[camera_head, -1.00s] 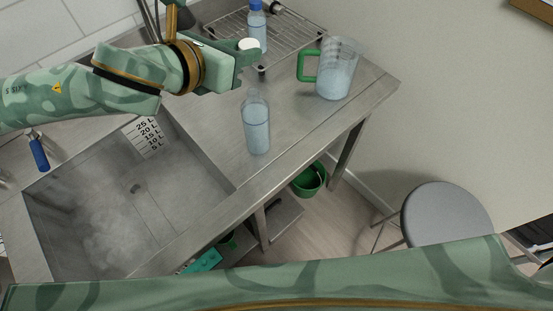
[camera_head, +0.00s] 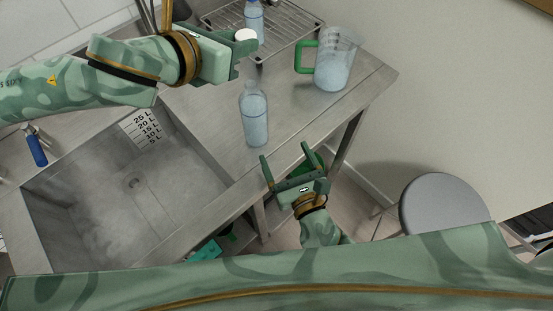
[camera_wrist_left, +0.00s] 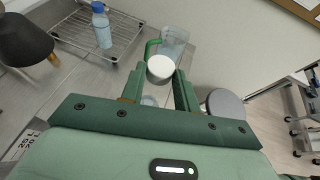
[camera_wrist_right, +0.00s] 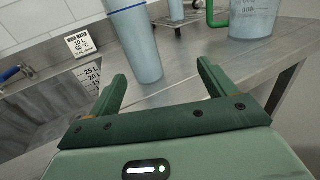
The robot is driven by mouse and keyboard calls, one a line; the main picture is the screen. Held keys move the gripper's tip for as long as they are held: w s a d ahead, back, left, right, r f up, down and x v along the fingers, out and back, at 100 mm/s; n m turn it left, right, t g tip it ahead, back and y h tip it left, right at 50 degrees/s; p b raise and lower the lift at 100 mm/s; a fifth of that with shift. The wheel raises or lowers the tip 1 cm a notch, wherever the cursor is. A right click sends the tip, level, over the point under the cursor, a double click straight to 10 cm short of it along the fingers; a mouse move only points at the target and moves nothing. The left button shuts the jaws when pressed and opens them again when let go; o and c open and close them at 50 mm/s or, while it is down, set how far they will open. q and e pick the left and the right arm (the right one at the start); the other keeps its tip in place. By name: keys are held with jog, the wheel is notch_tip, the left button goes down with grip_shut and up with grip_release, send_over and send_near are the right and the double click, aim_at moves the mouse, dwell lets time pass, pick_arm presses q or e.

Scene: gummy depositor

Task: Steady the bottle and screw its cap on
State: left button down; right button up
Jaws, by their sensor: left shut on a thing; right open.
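An uncapped clear bottle (camera_head: 254,118) of pale blue liquid stands upright on the steel counter, near its front edge. Its lower part shows in the right wrist view (camera_wrist_right: 140,50), beyond the fingers. My left gripper (camera_head: 244,54) is shut on a white cap (camera_head: 246,35), held above the counter, behind and left of the bottle. The cap also shows between the fingertips in the left wrist view (camera_wrist_left: 160,67). My right gripper (camera_head: 287,166) is open and empty, in front of the counter edge, apart from the bottle. The bottle's top is out of the right wrist view.
A second bottle with a blue cap (camera_wrist_left: 99,8) stands on a wire rack (camera_head: 287,37). A green-handled jug (camera_head: 333,68) stands right of the bottle. The sink (camera_head: 115,200) lies left, and a grey stool (camera_head: 445,207) stands on the floor at right.

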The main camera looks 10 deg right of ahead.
aim_at(255, 123)
jog(key=shift+s+a+r+n+y, duration=0.15)
jog(key=shift+a+y, duration=0.15)
jog(key=shift+a, duration=0.15)
jog(key=shift+s+a+r+n+y, duration=0.15)
jog(key=shift+a+y, duration=0.15)
jog(key=shift+a, duration=0.15)
jog(key=shift+w+a, duration=0.1)
jog(key=shift+a, duration=0.25)
jog(key=x, duration=1.1)
jog(key=shift+w+a+f, duration=0.15)
jog(key=shift+w+a, duration=0.1)
grip_shut()
